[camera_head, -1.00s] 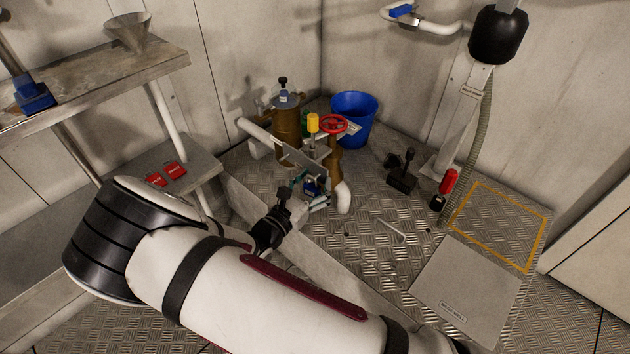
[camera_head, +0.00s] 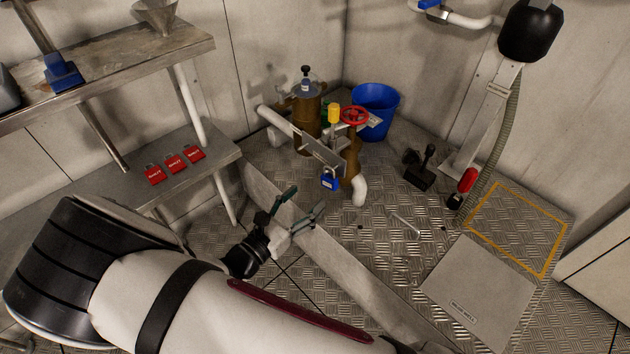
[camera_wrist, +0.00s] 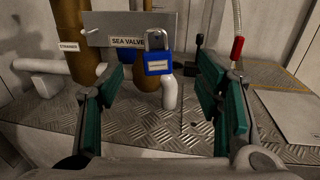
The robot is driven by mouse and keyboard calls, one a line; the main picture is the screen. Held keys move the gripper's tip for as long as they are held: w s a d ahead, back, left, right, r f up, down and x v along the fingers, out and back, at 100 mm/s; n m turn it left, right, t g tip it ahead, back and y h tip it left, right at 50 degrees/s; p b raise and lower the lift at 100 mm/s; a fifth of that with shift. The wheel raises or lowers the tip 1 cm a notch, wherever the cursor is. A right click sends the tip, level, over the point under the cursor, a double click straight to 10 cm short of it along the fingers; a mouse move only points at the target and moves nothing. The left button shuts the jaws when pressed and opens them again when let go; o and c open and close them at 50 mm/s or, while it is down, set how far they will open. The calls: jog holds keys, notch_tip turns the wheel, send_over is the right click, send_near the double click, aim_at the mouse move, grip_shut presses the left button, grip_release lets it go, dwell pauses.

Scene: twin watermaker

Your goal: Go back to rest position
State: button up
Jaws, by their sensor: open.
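My gripper (camera_head: 300,208) is open and empty in the head view, over the grey ledge and apart from the valve assembly. In the wrist view its green-padded fingers (camera_wrist: 160,100) stand wide apart on both sides. A blue padlock (camera_head: 329,180) hangs at the sea valve's plate, below the yellow-topped part and red handwheel (camera_head: 354,116). In the wrist view the padlock (camera_wrist: 158,55) shows between the fingers, farther off, in front of the plate labelled SEA VALVE (camera_wrist: 118,40). My white arm runs across the lower part of the head view.
A shelf (camera_head: 130,65) and a lower bench (camera_head: 120,185) with red tags (camera_head: 176,164) stand at the left. A raised ledge (camera_head: 330,255) crosses the floor near my gripper. A blue bucket (camera_head: 376,110) stands behind the valve. A black-handled pedal (camera_head: 420,168) and floor plate (camera_head: 478,290) lie right.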

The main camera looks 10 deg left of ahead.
jog(key=s+d+r+m+g+h, duration=0.1)
jog(key=s+d+r+m+g, duration=0.2)
jog(key=d+r+m+g, duration=0.75)
jog(key=s+d+r+m+g+h, duration=0.1)
jog(key=s+d+r+m+g, duration=0.35)
jog(key=d+r, duration=0.75)
jog(key=s+d+r+m+g+y, duration=0.35)
jog(key=s+d+m+y, duration=0.25)
jog(key=s+d+m, duration=0.35)
jog(key=s+a+r+m+t+y, duration=0.25)
jog(key=s+m+y, duration=0.3)
jog(key=s, duration=0.65)
notch_tip(320, 180, up, 35)
jog(key=t+p, duration=0.4)
jog(key=p, duration=2.9)
jog(key=shift+h, duration=0.35)
jog(key=shift+a+f, duration=0.1)
jog(key=shift+c, duration=0.3)
